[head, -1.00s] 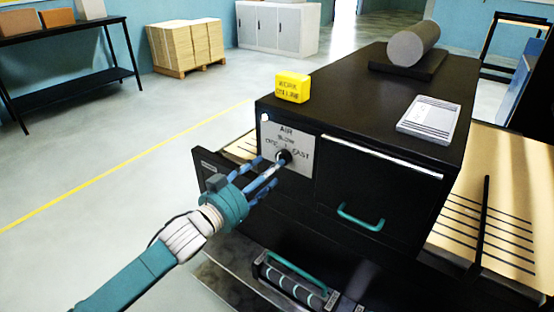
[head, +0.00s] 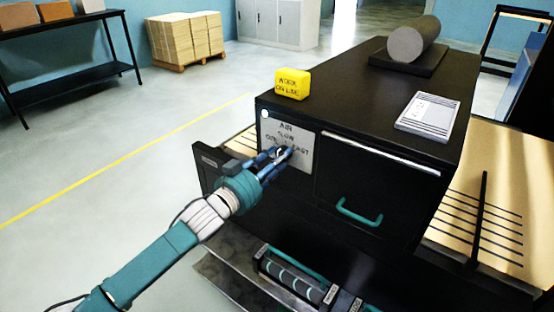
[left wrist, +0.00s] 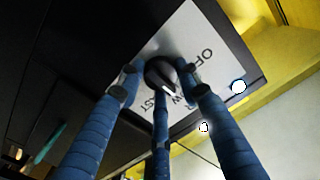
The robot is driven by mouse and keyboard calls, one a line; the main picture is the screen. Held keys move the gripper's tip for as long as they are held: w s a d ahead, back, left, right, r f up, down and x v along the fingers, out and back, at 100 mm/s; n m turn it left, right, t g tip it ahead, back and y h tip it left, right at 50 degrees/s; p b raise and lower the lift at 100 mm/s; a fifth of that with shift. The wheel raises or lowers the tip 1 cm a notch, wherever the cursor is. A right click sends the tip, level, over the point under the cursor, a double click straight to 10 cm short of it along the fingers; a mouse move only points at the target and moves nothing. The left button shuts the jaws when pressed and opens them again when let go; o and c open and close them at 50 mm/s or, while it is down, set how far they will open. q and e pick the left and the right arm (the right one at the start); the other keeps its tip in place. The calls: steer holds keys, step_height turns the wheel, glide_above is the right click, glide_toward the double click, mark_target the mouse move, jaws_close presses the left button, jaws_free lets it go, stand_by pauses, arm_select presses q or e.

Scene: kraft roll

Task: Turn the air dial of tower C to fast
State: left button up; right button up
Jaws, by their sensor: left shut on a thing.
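The air dial (left wrist: 160,72) is a dark round knob on a white plate (head: 301,157) lettered AIR, SLOW, OFF and FAST, on the front of a black cabinet (head: 290,110). My left gripper (head: 279,155) is at the plate, its blue fingers shut around the dial. They hide most of the dial in the head view. In the left wrist view the fingertips (left wrist: 158,85) close on it from several sides. A white mark on the dial points roughly toward the SLOW lettering there; its exact setting is hard to tell. My right gripper is not in view.
A yellow block (head: 292,84), a white pad (head: 428,117) and a grey roll (head: 413,42) on a dark base are on the cabinet top. A teal handle (head: 359,214) juts from the front, right of the plate. A rack with a teal handle (head: 298,266) sits below.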

arm_select(q)
steer(key=shift+f+m, duration=0.15)
steer(key=shift+m, duration=0.25)
steer(key=m, duration=1.1)
steer(key=shift+w+a, duration=0.1)
steer(key=shift+a, duration=0.05)
stand_by(0.5)
steer(key=o, duration=1.2)
steer(key=shift+c, duration=0.2)
steer(key=shift+a, duration=0.1)
steer(key=v, duration=1.2)
